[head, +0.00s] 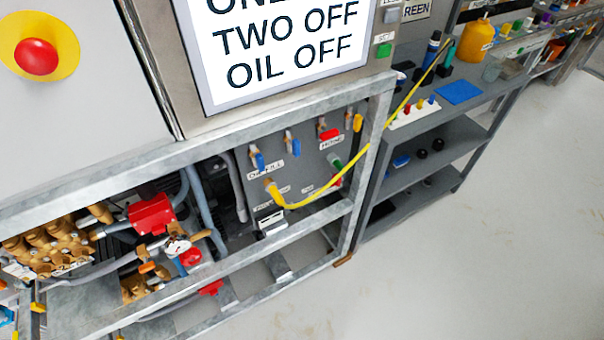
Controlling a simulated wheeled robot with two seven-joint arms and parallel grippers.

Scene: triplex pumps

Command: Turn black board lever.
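A dark grey valve board (300,172) is mounted in the metal frame below the screen. It carries a blue lever (257,161), a second blue lever (293,146), a red lever (328,136), a yellow lever (358,123) and a green piece (337,163). Another red piece (338,181) is partly behind the hose. I cannot make out a black lever on the board; the lower part is small and partly covered by the yellow hose (319,195). Neither of my grippers is in view.
The yellow hose runs from the board across the frame post to the grey shelf (425,110). A screen (285,45) reads "TWO OFF" and "OIL OFF". A red emergency button (37,57) is at upper left. Brass pump parts (55,248) fill the lower left. The floor (480,260) at right is clear.

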